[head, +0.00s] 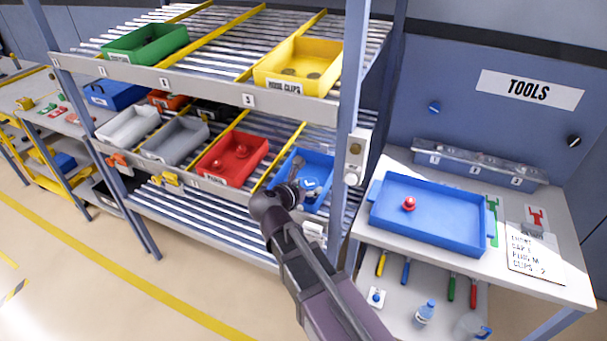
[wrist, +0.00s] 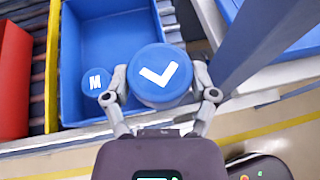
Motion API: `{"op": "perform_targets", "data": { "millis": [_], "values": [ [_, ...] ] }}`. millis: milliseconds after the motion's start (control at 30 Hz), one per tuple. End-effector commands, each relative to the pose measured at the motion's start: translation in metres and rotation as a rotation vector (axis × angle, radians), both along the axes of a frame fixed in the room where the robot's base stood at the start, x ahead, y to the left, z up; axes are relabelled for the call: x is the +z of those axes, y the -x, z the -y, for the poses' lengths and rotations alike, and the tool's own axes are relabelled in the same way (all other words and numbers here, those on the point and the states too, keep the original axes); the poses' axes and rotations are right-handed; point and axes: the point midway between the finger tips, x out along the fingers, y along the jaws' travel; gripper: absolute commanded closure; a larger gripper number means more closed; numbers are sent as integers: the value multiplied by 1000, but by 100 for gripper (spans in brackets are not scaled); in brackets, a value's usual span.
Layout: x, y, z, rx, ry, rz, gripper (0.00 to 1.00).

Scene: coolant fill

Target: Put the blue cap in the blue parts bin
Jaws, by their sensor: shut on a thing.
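The blue cap (wrist: 160,72) is round, with a white L-shaped mark on top. My gripper (wrist: 160,97) is shut on it, one finger on each side. In the head view my gripper (head: 299,184) is at the blue parts bin (head: 320,158) on the lower rack shelf. In the wrist view the cap is over the near part of the blue bin (wrist: 100,28). I cannot tell how high above the floor of the bin it is. A smaller-looking blue cap marked M (wrist: 96,81) is inside the bin, left of the held cap.
A red bin (head: 232,157) with red parts stands left of the blue bin. A rack post (head: 352,100) rises right of it. A blue tray (head: 440,215) with a red part (head: 409,203) lies on the right bench. A yellow bin (head: 300,66) is above.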

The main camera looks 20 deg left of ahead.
Motion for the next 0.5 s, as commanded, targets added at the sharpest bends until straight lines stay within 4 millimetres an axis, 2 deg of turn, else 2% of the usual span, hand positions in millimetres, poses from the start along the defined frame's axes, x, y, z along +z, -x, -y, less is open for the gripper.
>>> {"op": "perform_targets", "data": {
  "millis": [33,200,500],
  "values": [
    [-2,-13,-7,-2,1,0,58],
    [-5,-42,-21,-1,1,0,58],
    [-9,-85,-41,0,0,0,58]
  ]
}}
